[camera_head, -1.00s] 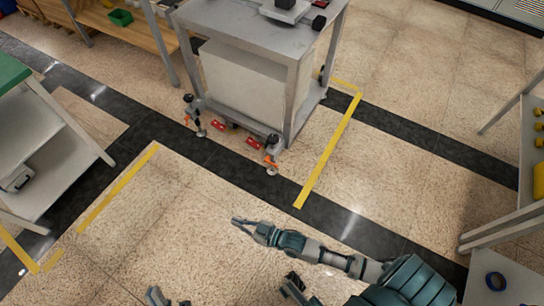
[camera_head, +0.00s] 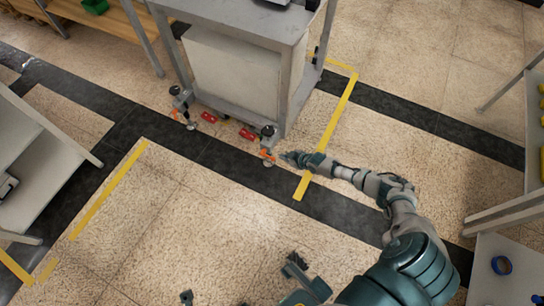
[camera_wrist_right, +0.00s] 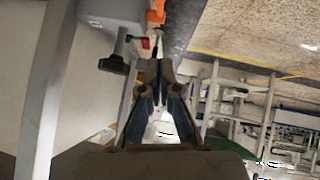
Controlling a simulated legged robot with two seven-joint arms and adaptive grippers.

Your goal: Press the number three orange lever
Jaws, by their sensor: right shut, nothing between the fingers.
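Two orange levers are at the base of the grey cart. The near one (camera_head: 267,153) is at the front right caster, and the far one (camera_head: 184,116) is at the front left caster. I see no readable numbers on them. My right gripper (camera_head: 284,155) is shut and empty, low by the near lever and just right of it. I cannot tell whether it touches. In the right wrist view, the gripper's fingers (camera_wrist_right: 158,72) point towards an orange part (camera_wrist_right: 156,14) at the top.
The grey cart (camera_head: 232,27) stands behind the levers. Red pedals (camera_head: 247,134) lie between its front casters. Yellow floor tape (camera_head: 327,135) runs on the right. Open floor lies in front.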

